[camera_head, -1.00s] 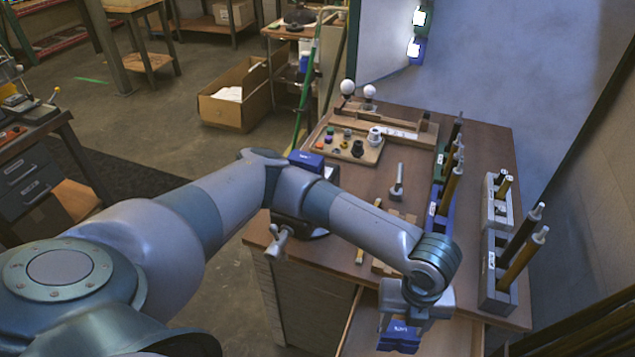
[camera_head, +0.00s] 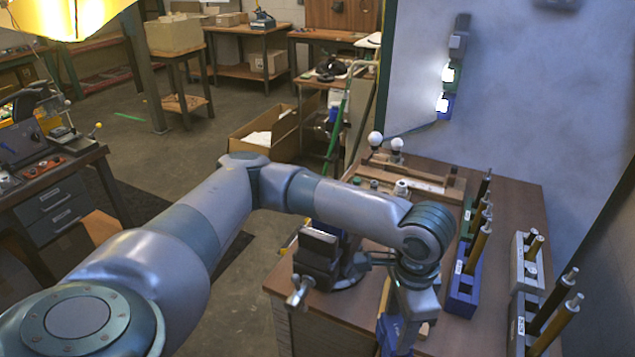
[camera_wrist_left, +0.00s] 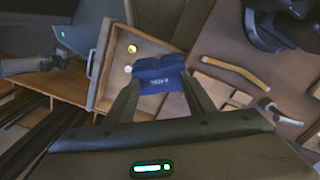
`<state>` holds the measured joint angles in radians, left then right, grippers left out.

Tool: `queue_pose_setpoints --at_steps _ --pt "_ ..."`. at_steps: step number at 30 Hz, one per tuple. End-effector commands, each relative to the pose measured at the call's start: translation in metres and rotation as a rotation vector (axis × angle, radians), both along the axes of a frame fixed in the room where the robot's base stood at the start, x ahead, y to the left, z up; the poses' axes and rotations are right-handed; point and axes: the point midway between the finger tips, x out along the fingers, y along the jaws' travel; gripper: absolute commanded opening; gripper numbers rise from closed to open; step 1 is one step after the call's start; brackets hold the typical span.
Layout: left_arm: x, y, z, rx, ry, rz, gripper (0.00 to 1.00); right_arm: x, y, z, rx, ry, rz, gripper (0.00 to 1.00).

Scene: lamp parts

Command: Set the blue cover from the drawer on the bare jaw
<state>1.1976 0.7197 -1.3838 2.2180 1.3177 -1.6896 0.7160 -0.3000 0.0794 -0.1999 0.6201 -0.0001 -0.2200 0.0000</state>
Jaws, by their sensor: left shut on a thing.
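My left gripper (camera_head: 398,335) is shut on the blue cover (camera_head: 388,330), which hangs below my wrist at the bottom of the head view. In the left wrist view the blue cover (camera_wrist_left: 158,76), with pale lettering, sits between the fingertips of my left gripper (camera_wrist_left: 160,88). The vise (camera_head: 318,262) stands left of my wrist, with a dark grey jaw facing the camera. My arm hides part of the vise. The vise also shows in part at the wrist view's top right (camera_wrist_left: 285,25). The open drawer (camera_wrist_left: 98,65) lies beyond the cover. My right gripper is out of view.
Blue and grey tool racks (camera_head: 463,292) with upright handles stand right of my wrist. Two small round pieces (camera_wrist_left: 132,48) lie in the drawer.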

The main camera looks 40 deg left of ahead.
Motion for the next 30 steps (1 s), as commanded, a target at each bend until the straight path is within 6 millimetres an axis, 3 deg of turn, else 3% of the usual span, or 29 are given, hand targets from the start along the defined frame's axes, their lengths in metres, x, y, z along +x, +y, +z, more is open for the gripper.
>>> queue_pose_setpoints --at_steps 6,12,18,30 --pt "0.0 0.02 0.025 0.001 -0.007 0.4 0.26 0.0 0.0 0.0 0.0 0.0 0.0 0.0" --pt "-0.002 0.031 0.039 0.001 -0.008 0.647 0.26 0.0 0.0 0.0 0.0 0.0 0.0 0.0" --pt "-0.002 0.035 0.044 0.0 -0.01 0.74 0.26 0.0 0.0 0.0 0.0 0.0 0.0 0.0" --pt "-0.002 0.035 0.044 0.001 -0.009 0.743 0.26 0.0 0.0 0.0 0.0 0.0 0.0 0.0"
